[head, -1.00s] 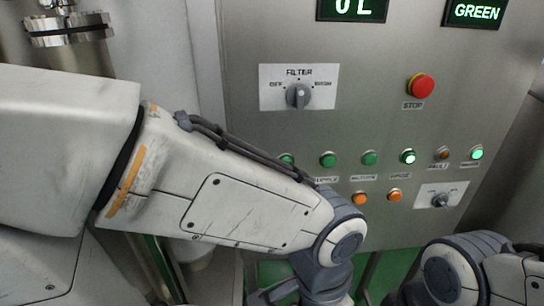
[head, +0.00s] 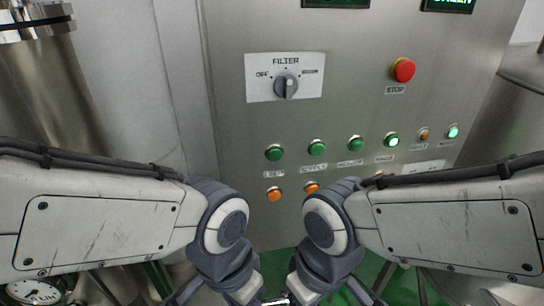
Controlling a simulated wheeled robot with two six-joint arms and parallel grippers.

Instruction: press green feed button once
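The row of green buttons is on the steel panel in the head view. The leftmost green button (head: 274,152) has a small label under it that seems to read FEED. It is unlit and fully visible. My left gripper (head: 246,291) and my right gripper (head: 302,288) are low at the bottom edge of the view, close together and well below the buttons. Their fingertips are cut off or too unclear to tell open from shut. Neither gripper touches a button.
Other green buttons (head: 317,148) run to the right, one (head: 392,139) lit. Orange buttons (head: 274,194) sit below, partly hidden by my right arm. A filter knob (head: 286,86) and red stop button (head: 403,70) are above. A gauge (head: 35,292) is at lower left.

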